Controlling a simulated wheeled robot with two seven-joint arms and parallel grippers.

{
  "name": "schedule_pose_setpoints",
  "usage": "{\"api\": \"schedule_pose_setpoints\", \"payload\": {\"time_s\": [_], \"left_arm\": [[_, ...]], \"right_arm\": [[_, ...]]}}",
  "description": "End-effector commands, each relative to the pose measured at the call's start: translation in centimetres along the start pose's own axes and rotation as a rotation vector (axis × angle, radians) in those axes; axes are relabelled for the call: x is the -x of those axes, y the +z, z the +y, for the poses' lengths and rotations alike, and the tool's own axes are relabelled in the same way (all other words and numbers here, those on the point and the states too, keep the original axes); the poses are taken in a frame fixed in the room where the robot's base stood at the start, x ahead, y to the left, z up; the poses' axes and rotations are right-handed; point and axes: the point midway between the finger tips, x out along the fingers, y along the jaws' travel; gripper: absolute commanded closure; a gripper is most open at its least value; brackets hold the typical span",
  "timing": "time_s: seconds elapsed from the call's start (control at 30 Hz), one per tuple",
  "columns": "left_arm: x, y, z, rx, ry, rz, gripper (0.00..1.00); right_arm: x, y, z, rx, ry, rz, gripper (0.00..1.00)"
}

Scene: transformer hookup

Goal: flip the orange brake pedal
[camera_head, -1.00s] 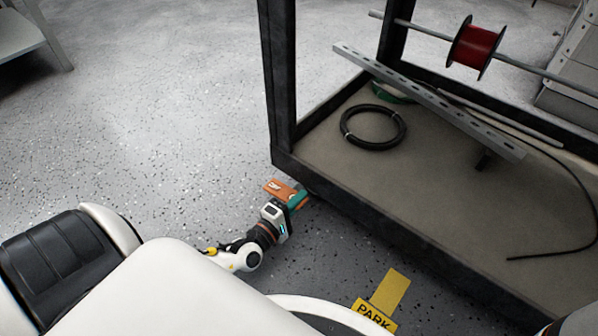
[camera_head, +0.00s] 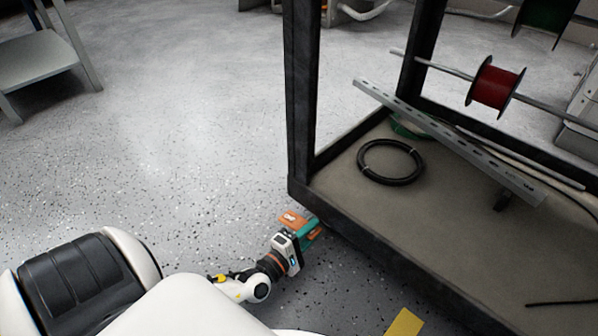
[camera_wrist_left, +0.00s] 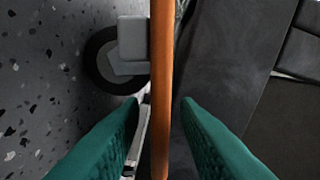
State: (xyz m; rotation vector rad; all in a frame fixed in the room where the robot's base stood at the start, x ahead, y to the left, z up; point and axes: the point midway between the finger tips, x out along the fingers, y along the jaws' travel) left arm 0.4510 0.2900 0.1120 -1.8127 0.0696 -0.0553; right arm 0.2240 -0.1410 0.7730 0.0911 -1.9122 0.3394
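The orange brake pedal (camera_head: 292,219) sticks out low at the near corner of the dark cart. In the left wrist view the pedal (camera_wrist_left: 161,75) is an upright orange strip seen edge-on. My left gripper (camera_head: 308,232) is at the pedal, close to the floor. In the wrist view its green fingers (camera_wrist_left: 160,102) stand on both sides of the pedal, with a gap showing on each side. The gripper is open around the pedal. A grey bracket and dark caster wheel (camera_wrist_left: 101,65) show behind the pedal. My right gripper is not in view.
The cart's dark frame (camera_head: 302,100) rises just beyond the pedal. Its shelf (camera_head: 370,210) carries a black cable coil (camera_head: 391,162) and a slotted metal rail (camera_head: 440,135). A red spool (camera_head: 496,84) hangs above. Speckled floor left of the cart is clear. A yellow floor marking (camera_head: 404,323) lies in front.

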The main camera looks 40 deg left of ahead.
Motion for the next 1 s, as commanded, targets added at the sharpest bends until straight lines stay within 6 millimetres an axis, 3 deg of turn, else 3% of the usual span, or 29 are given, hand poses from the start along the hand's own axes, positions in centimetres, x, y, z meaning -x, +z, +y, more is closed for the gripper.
{"api": "schedule_pose_setpoints", "payload": {"time_s": [0.5, 0.7, 1.0], "left_arm": [[9.8, 0.0, -0.3, -0.001, 0.004, 0.0, 0.71], [11.3, 0.0, -0.1, 0.0, 0.002, 0.0, 0.71], [11.5, 0.0, 0.0, 0.0, 0.001, 0.001, 0.71]], "right_arm": [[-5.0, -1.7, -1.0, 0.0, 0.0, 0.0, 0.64], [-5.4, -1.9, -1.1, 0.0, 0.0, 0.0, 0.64], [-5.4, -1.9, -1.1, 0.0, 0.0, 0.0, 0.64]]}}
